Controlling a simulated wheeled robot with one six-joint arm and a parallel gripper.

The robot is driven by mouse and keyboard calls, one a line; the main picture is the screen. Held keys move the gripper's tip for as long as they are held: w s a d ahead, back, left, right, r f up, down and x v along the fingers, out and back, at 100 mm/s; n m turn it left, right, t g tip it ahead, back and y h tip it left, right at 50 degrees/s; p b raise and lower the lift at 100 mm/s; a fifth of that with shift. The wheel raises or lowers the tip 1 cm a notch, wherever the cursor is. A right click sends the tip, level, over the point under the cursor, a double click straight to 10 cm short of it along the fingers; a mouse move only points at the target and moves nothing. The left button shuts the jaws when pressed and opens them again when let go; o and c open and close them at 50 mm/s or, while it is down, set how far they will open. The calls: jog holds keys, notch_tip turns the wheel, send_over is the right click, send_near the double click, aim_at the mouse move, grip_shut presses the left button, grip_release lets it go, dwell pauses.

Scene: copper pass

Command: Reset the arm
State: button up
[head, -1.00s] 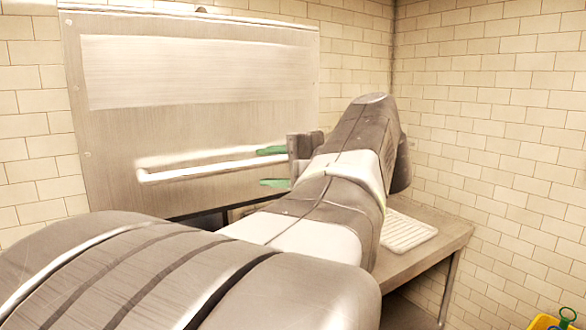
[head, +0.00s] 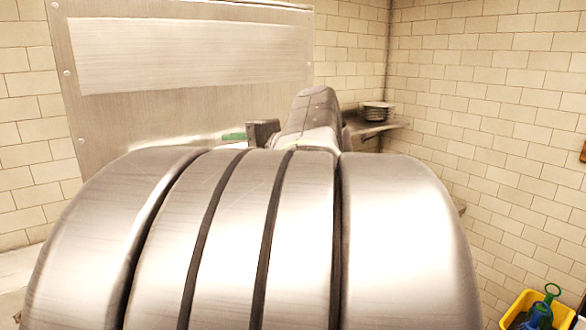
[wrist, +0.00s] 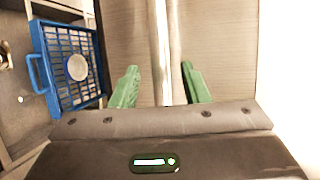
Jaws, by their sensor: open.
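My gripper (wrist: 158,85) shows in the wrist view with its two green fingers apart and nothing between them. Behind the fingers is a brushed metal panel with a bright vertical bar. In the head view my gripper (head: 234,137) is mostly hidden behind my own arm. Only a green finger and a dark part of the gripper show, in front of the large metal panel (head: 190,105).
A blue crate (wrist: 42,52) with a round pale item (wrist: 78,67) is at the left of the wrist view. A stack of plates (head: 376,111) sits on a corner shelf. A yellow bin (head: 566,317) with green and blue items stands at the lower right.

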jog(key=shift+p+x, duration=0.75)
jog(key=shift+x, duration=2.25)
jog(key=shift+f, duration=0.1)
